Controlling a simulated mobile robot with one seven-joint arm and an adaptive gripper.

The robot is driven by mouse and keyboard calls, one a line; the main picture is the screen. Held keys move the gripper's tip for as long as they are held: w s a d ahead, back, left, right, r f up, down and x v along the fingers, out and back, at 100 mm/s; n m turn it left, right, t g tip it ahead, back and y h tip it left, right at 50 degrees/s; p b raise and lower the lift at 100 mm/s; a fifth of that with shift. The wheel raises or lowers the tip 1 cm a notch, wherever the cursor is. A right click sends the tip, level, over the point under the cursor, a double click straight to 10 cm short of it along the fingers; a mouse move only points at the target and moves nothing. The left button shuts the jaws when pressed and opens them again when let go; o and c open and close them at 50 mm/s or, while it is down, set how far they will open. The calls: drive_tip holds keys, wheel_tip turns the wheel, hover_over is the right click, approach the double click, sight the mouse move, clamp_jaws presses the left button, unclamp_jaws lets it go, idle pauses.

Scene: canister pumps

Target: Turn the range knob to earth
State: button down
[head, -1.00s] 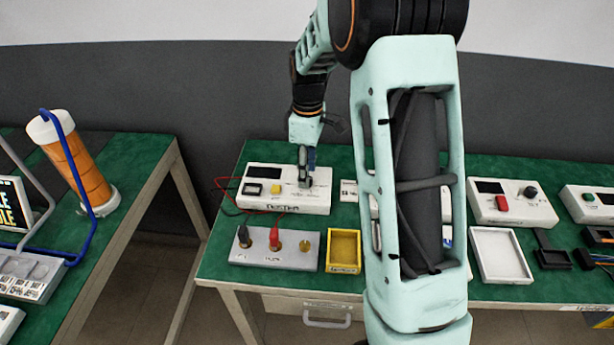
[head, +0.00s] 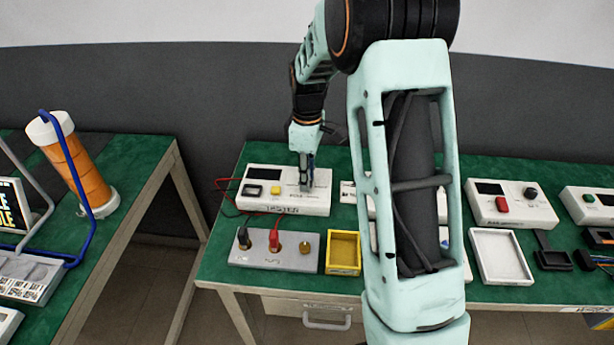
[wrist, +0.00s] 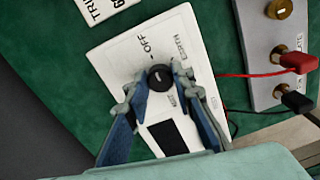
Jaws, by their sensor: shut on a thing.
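The white tester (head: 262,203) stands on the green bench in the head view, and its face fills the middle of the wrist view (wrist: 118,62). Its black range knob (wrist: 160,77) has a short light mark on top. Printed labels lie around it, with OFF above and EARTH to the upper right; which one the mark points to is hard to tell. My gripper (wrist: 158,80) is shut on the knob, one fingertip on each side. In the head view my gripper (head: 306,184) comes down on the tester's right part and hides the knob.
A grey block (head: 262,257) with black and red plugs and a brass terminal stands in front of the tester. A red lead (head: 229,184) loops at its left. A yellow tray (head: 343,250) and a white tray (head: 500,256) lie to the right.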

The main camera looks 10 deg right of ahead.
drive_tip(key=m, duration=0.6)
drive_tip(key=shift+p, duration=0.4)
drive_tip(key=m, duration=0.5)
drive_tip(key=shift+s+m, duration=0.1)
drive_tip(key=shift+m, duration=0.2)
drive_tip(key=shift+p, duration=0.3)
drive_tip(key=c, duration=1.7)
unclamp_jaws()
drive_tip(key=shift+o, duration=0.2)
